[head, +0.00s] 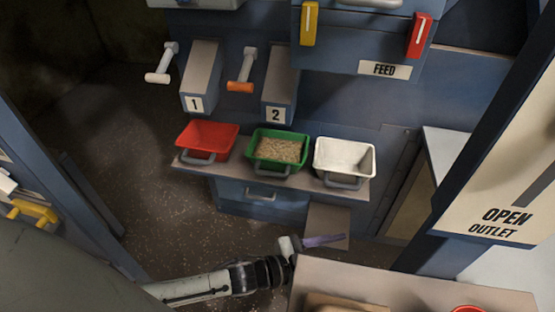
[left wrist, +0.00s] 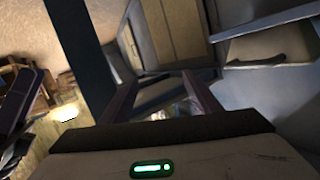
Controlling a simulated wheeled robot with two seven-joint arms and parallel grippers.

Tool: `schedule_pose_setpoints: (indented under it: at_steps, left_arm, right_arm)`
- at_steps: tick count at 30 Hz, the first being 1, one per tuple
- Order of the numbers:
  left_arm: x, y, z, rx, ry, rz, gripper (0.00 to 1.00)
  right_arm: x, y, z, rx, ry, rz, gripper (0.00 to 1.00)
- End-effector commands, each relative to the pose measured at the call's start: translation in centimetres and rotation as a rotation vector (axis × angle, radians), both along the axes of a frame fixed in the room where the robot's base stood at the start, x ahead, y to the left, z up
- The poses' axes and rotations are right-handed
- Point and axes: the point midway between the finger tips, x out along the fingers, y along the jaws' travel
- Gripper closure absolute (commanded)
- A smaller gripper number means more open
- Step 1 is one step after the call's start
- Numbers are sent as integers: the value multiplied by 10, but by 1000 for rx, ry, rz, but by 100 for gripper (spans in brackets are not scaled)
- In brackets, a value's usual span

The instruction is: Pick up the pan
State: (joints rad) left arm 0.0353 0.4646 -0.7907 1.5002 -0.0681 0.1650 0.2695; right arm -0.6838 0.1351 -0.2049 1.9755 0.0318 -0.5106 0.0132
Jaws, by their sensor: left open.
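Three pans with grey handles stand side by side on a shelf (head: 228,180). The red pan (head: 206,140) is at left, the green pan (head: 277,150) in the middle holds a tan grainy material, and the white pan (head: 344,160) is at right. The red and white pans look empty. My left gripper (head: 325,240) is open, below and in front of the shelf, apart from all pans. Its two fingers also show in the left wrist view (left wrist: 162,95), with no pan clearly held between them. My right gripper is not in view.
Blocks marked 1 (head: 200,80) and 2 (head: 280,90), with levers, rise behind the pans. The FEED box (head: 365,40) hangs above. A tabletop (head: 400,285) is at lower right, near my gripper. An OPEN OUTLET panel (head: 500,190) stands right.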

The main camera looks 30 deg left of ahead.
Motion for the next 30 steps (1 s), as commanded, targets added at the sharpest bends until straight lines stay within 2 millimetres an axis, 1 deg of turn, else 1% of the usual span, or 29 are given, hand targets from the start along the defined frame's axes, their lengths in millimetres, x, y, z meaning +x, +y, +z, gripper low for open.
schedule_pose_setpoints:
  at_steps: [1,2,5,8,11,12,14,15,17,18,21,22,24,26,28,30]
  left_arm:
    - [14,7,0,28,-53,-61,43]
    - [19,11,0,41,-76,-96,43]
    - [37,31,2,87,-141,-207,43]
    - [56,65,4,148,-186,-304,43]
    - [75,112,11,219,-209,-385,43]
    - [82,134,15,249,-211,-412,43]
    - [92,168,24,293,-209,-444,43]
    - [97,190,31,320,-206,-461,43]
    - [103,226,40,354,-186,-472,43]
    - [106,247,48,371,-172,-476,43]
    - [110,303,59,368,-85,-424,43]
    - [110,316,63,365,-65,-411,43]
    - [110,336,71,357,-31,-388,43]
    - [110,347,75,354,-12,-374,43]
    - [112,349,75,349,-1,-369,43]
    - [116,343,71,347,3,-368,43]
  right_arm:
    - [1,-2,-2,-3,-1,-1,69]
    - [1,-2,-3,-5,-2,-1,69]
    - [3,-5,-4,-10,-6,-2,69]
    - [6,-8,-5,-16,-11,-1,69]
    - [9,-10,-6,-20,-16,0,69]
    - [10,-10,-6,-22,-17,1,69]
    - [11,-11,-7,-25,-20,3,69]
    - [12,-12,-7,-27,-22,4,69]
    - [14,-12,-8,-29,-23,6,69]
    - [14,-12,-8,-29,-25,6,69]
    - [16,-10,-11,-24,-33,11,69]
    - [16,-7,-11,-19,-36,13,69]
    - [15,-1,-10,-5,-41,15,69]
    - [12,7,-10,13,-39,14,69]
    - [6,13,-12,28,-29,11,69]
    - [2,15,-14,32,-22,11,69]
